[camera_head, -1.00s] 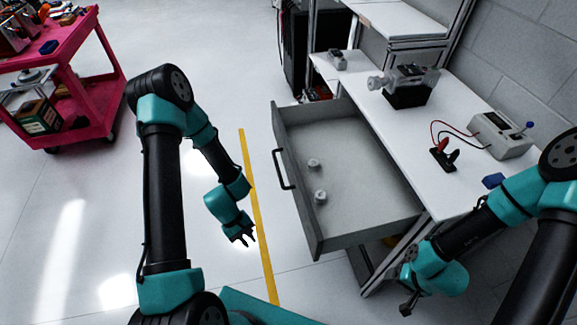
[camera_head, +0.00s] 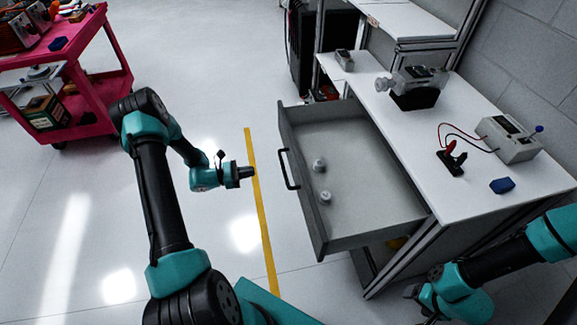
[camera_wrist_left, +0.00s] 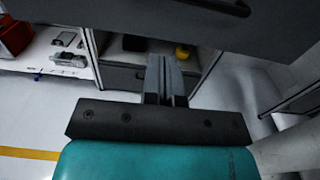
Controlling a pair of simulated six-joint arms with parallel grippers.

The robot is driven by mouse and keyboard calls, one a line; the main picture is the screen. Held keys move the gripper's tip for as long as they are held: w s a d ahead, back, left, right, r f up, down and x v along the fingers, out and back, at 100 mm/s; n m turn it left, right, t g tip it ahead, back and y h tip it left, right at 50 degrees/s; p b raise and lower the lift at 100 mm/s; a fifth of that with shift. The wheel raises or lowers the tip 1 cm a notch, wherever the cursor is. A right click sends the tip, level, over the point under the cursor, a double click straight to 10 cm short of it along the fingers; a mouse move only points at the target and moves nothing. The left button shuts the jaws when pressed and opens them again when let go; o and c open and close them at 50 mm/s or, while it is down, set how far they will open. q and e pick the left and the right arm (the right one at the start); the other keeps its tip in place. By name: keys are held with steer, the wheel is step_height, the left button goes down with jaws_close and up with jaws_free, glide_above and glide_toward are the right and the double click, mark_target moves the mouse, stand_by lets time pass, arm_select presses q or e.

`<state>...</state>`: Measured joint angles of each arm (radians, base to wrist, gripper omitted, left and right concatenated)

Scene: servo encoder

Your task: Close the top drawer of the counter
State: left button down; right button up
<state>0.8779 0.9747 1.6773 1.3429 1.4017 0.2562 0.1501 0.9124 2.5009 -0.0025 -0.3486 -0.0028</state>
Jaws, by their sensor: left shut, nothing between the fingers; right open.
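The top drawer (camera_head: 345,185) of the white counter (camera_head: 425,135) is pulled well out, with its grey front and black handle (camera_head: 288,169) facing left. Two small metal parts (camera_head: 322,180) lie inside it. My left gripper (camera_head: 250,172) is shut and empty, pointing right at the drawer front, with a gap before the handle. In the left wrist view its fingers (camera_wrist_left: 166,78) are together, and the drawer front (camera_wrist_left: 170,18) with part of the handle crosses the top. My right gripper (camera_head: 420,297) is low by the counter's near end, partly hidden by its arm.
On the counter top stand a grey and black device (camera_head: 412,88), a meter box (camera_head: 508,138) with leads and a blue block (camera_head: 502,186). A pink cart (camera_head: 75,85) is at the far left. The floor around the yellow line (camera_head: 260,215) is clear.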

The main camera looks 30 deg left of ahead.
mark_target(292, 164)
arm_select(q)
steer(key=shift+d, duration=0.1)
steer(key=x, duration=1.3)
steer(key=shift+w+d, duration=0.2)
steer(key=shift+d, duration=0.15)
steer(key=shift+w, duration=0.1)
